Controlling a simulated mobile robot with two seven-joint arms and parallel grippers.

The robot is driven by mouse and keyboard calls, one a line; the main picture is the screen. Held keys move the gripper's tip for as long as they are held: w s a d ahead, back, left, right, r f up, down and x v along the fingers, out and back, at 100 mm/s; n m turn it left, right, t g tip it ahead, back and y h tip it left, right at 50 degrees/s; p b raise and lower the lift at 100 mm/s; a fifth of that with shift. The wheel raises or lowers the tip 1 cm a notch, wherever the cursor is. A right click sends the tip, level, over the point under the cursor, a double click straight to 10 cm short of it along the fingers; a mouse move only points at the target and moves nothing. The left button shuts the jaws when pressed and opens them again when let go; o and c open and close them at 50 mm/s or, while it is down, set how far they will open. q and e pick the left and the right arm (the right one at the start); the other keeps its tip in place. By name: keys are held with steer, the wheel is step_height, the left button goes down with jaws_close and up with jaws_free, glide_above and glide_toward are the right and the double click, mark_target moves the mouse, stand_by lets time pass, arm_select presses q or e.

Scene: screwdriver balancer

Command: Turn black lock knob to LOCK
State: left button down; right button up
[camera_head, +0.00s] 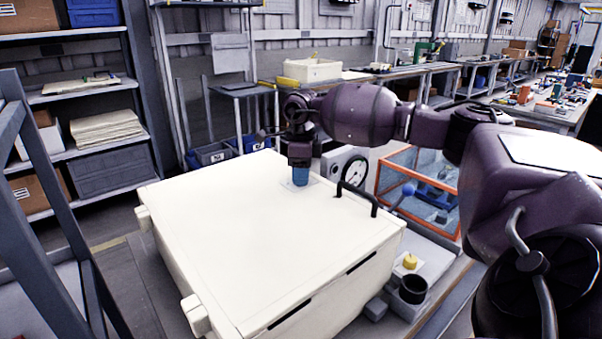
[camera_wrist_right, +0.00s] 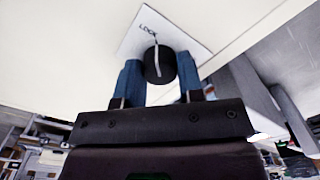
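The black lock knob (camera_wrist_right: 160,66) shows in the right wrist view, on a pale plate (camera_wrist_right: 180,40) fixed to a cream surface. The word LOCK is printed on the plate, just above the knob. The knob's white pointer line runs up and slightly left, toward the end of that word. My right gripper (camera_wrist_right: 160,72) has one blue finger on each side of the knob, and both appear to touch it. In the head view the right gripper (camera_head: 301,178) points down at the cream box's lid (camera_head: 240,230) and hides the knob. My left gripper is not in view.
A black handle (camera_head: 358,198) stands on the lid beside my right gripper. The lid's left part is clear.

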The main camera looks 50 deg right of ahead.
steer(key=o, duration=0.5)
steer(key=shift+c, duration=0.2)
step_height(320, 180, up, 11)
steer(key=shift+p, duration=0.3)
stand_by(0.4)
